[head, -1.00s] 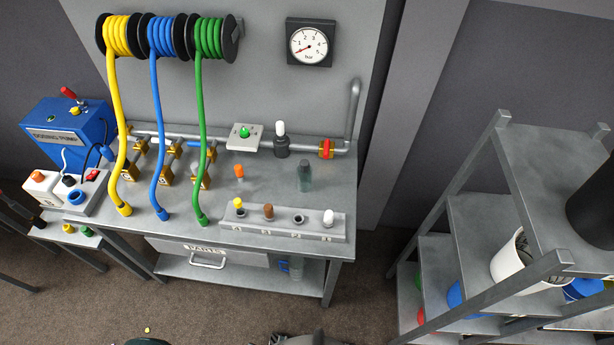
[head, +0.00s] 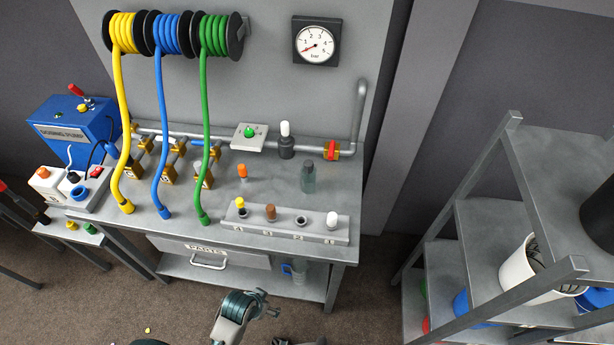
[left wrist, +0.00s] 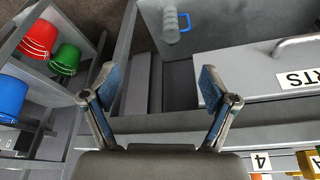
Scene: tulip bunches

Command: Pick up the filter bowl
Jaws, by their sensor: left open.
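A smoky see-through cylinder (head: 308,177), which looks like the filter bowl, stands upright on the grey bench behind the socket strip. A clear ribbed cylinder (left wrist: 170,22) also shows in the left wrist view near the parts drawer, and a clear item (head: 299,271) stands on the bench's lower shelf; I cannot tell which is the filter bowl. My left gripper (head: 262,303) is in front of the bench, low, below the drawer. In the left wrist view its fingers (left wrist: 157,100) are spread and empty. Dark parts at the bottom edge may be my right gripper; its jaws cannot be made out.
The parts drawer (head: 210,256) is shut under the bench top. A blue item (head: 287,269) sits on the lower shelf. A strip (head: 285,224) with several caps lies along the bench front. Hoses hang at left. A shelf rack (head: 474,262) with buckets stands at right.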

